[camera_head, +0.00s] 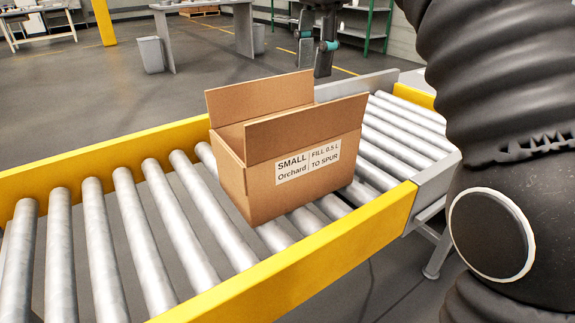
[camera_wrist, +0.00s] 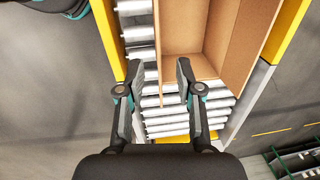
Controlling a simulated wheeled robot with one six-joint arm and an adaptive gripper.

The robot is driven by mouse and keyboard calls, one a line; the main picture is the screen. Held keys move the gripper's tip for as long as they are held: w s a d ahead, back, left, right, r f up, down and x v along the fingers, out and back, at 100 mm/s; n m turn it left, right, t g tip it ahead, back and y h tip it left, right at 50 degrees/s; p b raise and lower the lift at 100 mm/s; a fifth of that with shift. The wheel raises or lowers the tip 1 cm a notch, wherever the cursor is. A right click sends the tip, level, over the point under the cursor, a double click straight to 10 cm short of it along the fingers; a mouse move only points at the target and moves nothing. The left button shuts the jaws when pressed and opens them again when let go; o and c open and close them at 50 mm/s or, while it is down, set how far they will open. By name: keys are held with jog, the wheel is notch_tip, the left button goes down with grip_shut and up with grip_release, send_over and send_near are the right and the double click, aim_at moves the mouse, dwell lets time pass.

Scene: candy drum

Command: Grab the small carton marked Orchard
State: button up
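The small carton (camera_head: 255,185) is an open brown box on the roller conveyor, with its flaps up. Its white label reads "SMALL Orchard" and "FILL 0.5 L TO SPUR". In the head view my gripper (camera_head: 318,60) points down behind the carton's far side. In the wrist view my gripper (camera_wrist: 160,67) is open and empty, its fingers apart. The carton (camera_wrist: 205,62) lies ahead there; one wall edge falls between the fingertips in the picture, the right fingertip overlapping the inside. I cannot tell how high the fingers are above that edge. The carton's inside is mostly hidden in the head view.
The roller conveyor (camera_head: 185,285) has yellow side rails and a grey section at the right. Rollers left of the carton are bare. A grey table (camera_head: 205,6) and a grey bin (camera_head: 150,54) stand behind on open floor. A green rack (camera_head: 376,30) stands at the back.

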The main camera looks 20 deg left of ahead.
jog(key=b, duration=0.3)
send_over(309, 145)
jog(key=f, duration=0.7)
jog(key=shift+s+f, duration=0.25)
jog(key=shift+s, duration=0.1)
jog(key=shift+w+d+f+b, duration=0.15)
jog(key=shift+f+b, duration=0.2)
jog(key=shift+f, duration=0.55)
jog(key=shift+w+a+f+b, duration=0.15)
jog(key=shift+f+b, duration=0.15)
jog(key=shift+f, duration=0.6)
jog(key=shift+w+d+f+b, duration=0.15)
jog(key=shift+f+b, duration=0.2)
jog(key=shift+f, duration=0.55)
grip_shut()
